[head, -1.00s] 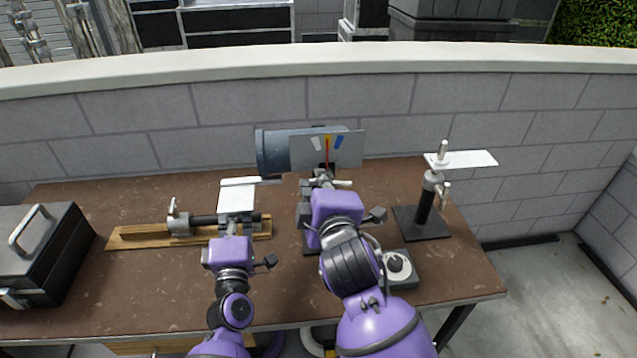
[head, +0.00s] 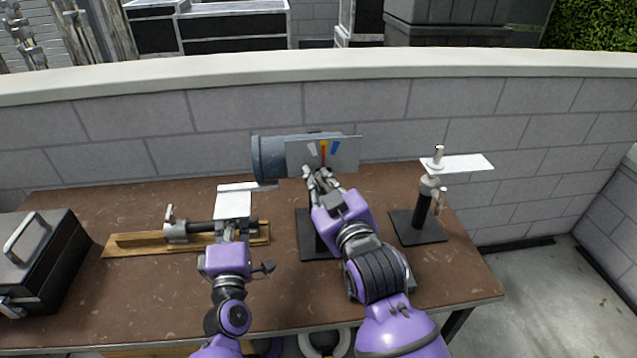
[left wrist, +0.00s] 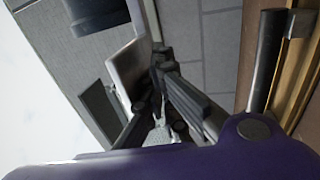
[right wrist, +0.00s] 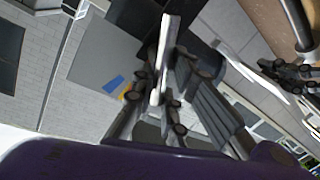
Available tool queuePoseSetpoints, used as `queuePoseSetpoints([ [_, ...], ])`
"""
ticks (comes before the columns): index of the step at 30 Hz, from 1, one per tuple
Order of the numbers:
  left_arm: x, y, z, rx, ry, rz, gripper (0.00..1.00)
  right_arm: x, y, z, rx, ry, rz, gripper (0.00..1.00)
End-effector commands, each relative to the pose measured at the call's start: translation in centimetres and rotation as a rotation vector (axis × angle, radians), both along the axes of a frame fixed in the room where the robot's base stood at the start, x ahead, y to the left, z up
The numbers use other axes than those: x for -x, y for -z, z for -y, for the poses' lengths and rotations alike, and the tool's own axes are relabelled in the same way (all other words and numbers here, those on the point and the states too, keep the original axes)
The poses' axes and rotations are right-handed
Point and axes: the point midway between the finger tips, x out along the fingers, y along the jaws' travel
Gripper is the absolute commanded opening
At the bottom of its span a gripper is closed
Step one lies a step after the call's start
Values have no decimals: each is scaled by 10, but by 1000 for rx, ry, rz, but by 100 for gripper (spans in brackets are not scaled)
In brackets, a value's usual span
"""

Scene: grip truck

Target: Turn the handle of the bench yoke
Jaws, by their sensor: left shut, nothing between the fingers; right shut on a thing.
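The bench yoke (head: 307,240) stands on a dark base at the middle of the table, partly hidden by my right arm. Its pale bar handle (right wrist: 169,40) shows between the fingers in the right wrist view. My right gripper (head: 314,177) is shut on this handle, and it also shows in the right wrist view (right wrist: 165,75). A grey plate (head: 348,154) behind it has pale, yellow and blue marks and a red pointer (head: 323,158). My left gripper (head: 232,228) is shut and empty, just in front of a white plate; its fingertips meet in the left wrist view (left wrist: 160,55).
A white plate (head: 233,203) and a rod fixture on a wooden board (head: 125,246) stand at left. A blue-grey cylinder (head: 267,158) lies behind. A black stand (head: 418,229) is at right, a black case (head: 45,255) far left. The right front tabletop is clear.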

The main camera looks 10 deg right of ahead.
Motion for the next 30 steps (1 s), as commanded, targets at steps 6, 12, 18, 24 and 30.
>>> queuePoseSetpoints([
  [6,0,0,1,0,1,0,0,0,8,8,-153,10,-17,0],
  [12,0,1,1,0,1,-1,0,0,11,10,-254,12,-22,0],
  [18,0,2,1,0,1,-1,0,0,13,11,-308,13,-26,0],
  [24,0,2,1,0,1,-2,0,0,14,11,-327,11,-28,0],
  [30,0,3,1,0,1,-3,0,0,14,10,-328,11,-28,0],
])
